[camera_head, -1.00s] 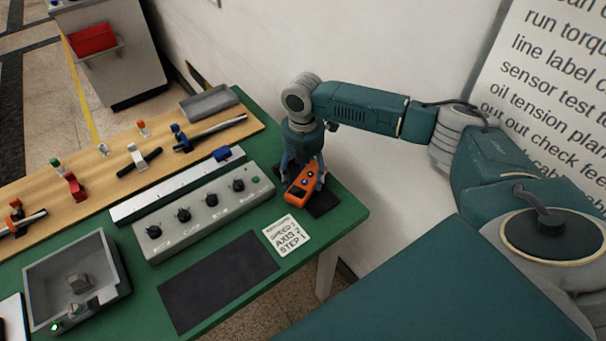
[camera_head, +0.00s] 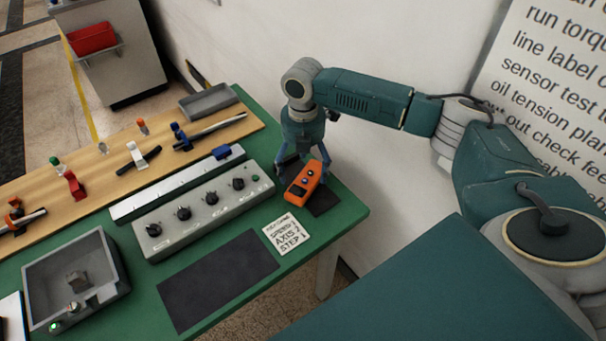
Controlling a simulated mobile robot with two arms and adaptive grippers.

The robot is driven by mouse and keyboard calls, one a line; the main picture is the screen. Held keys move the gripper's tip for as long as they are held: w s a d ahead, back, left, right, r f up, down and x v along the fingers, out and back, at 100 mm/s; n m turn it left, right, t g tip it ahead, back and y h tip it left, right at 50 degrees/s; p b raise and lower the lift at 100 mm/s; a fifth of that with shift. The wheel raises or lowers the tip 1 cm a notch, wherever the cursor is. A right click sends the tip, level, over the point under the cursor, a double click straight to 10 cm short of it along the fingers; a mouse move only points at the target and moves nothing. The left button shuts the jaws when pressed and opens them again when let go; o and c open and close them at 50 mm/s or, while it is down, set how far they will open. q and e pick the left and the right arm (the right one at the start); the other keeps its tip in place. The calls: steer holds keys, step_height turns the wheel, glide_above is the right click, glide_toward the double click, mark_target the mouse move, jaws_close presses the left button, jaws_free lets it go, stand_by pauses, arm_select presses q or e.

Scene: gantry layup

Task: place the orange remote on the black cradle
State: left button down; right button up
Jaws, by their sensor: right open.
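The orange remote (camera_head: 304,183) with dark buttons rests at the right end of the green bench, tilted across the black cradle. The black cradle (camera_head: 323,203) shows as a dark patch under and to the right of the remote; the rest of it is hidden. My right gripper (camera_head: 303,164) points down just behind the remote, with its fingers open and apart from it as far as I can see. My left gripper is not in view.
A grey control box (camera_head: 205,212) with several black knobs stands left of the remote. A white card (camera_head: 287,234) and a dark mat (camera_head: 218,281) lie in front. A grey tray (camera_head: 75,277) sits at the front left. The white wall is close behind my right arm.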

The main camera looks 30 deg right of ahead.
mark_target(303, 177)
step_height(303, 177, up, 9)
steer(key=b, duration=0.1)
steer(key=shift+r, duration=0.2)
stand_by(0.4)
